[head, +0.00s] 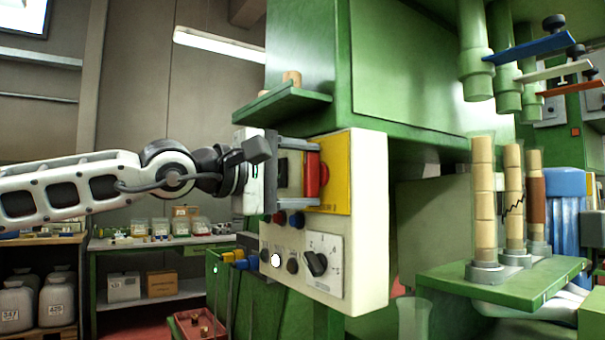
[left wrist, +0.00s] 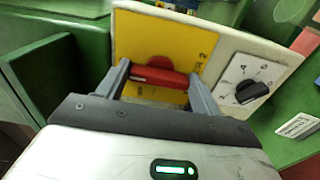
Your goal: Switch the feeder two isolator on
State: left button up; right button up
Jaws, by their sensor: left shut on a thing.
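The feeder two isolator is a red rotary handle (head: 323,175) on a yellow plate (head: 338,165) at the upper part of a cream control box. In the left wrist view the red handle (left wrist: 158,77) lies across the picture on the yellow plate (left wrist: 150,38), where a "2" is partly readable. My left gripper (head: 310,172) reaches in from the left, with one finger above and one below the handle. In the left wrist view its fingers stand at both ends of the handle, shut on it. The plate's position marks are mostly hidden. My right gripper is in neither view.
Below on the cream box (head: 372,230) are a black selector knob (head: 316,264), a white lit button (head: 275,260) and dark buttons. A green ledge (head: 282,104) juts out above. Cork columns (head: 483,200) stand on a green shelf at right.

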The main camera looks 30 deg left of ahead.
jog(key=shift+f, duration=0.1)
pick_arm(q)
jog(key=o, duration=1)
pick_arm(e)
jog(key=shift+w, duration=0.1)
pick_arm(q)
jog(key=shift+s, duration=0.1)
jog(key=shift+s+a, duration=0.2)
jog(key=shift+s, duration=0.15)
jog(key=b+v, duration=0.5)
jog(key=v, duration=1)
jog(key=shift+b, duration=0.3)
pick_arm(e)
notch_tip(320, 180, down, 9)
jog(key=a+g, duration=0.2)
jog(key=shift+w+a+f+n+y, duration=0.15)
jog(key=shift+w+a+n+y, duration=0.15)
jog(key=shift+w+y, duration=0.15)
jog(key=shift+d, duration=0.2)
